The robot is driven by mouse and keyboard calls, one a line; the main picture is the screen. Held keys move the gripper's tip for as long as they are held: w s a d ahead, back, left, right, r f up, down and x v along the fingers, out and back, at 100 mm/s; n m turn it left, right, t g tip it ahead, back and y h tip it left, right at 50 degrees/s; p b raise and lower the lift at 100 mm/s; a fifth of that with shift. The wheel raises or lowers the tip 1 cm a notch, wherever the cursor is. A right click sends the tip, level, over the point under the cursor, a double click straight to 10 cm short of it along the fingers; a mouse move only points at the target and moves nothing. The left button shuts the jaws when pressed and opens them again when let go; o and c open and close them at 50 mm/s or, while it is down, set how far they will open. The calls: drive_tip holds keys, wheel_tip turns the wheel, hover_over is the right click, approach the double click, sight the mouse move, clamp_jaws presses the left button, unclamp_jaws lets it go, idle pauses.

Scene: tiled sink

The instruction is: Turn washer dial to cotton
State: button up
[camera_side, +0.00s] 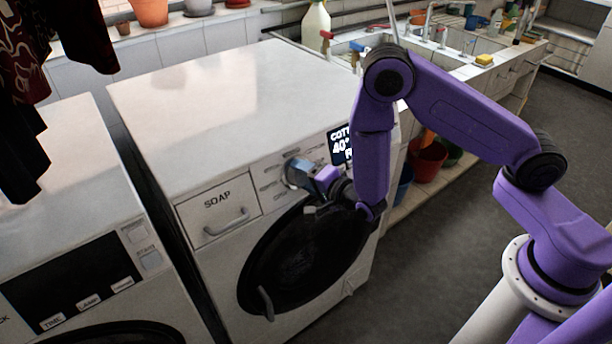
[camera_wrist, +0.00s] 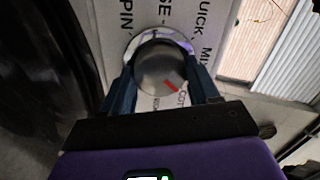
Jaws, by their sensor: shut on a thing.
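The washer (camera_side: 220,115) is white, with a round black door and a soap drawer marked SOAP. Its round silver dial (camera_side: 296,172) is on the front panel, right of the drawer and partly hidden by my gripper. In the wrist view the dial (camera_wrist: 160,72) shows a red pointer mark at its lower right, toward letters that begin "COT". Printed words around it include SPIN and QUICK. A black display (camera_side: 340,146) reads "COT" and "40°", partly covered by my arm. My gripper (camera_side: 308,175) is shut on the dial, with one finger (camera_wrist: 122,92) and the other (camera_wrist: 202,82) on either side of it.
A second white machine (camera_side: 75,225) stands close on the left. The black door (camera_side: 300,255) lies just below my gripper. Dark clothes (camera_side: 60,50) hang at the upper left. A sink counter (camera_side: 470,70) and pots (camera_side: 427,160) stand behind my arm.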

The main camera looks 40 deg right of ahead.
drive_tip(key=shift+m, duration=0.4)
drive_tip(key=o, duration=1.1)
drive_tip(key=shift+c, duration=0.2)
drive_tip(key=v, duration=1.7)
drive_tip(key=shift+s, duration=0.2)
drive_tip(key=shift+a, duration=0.1)
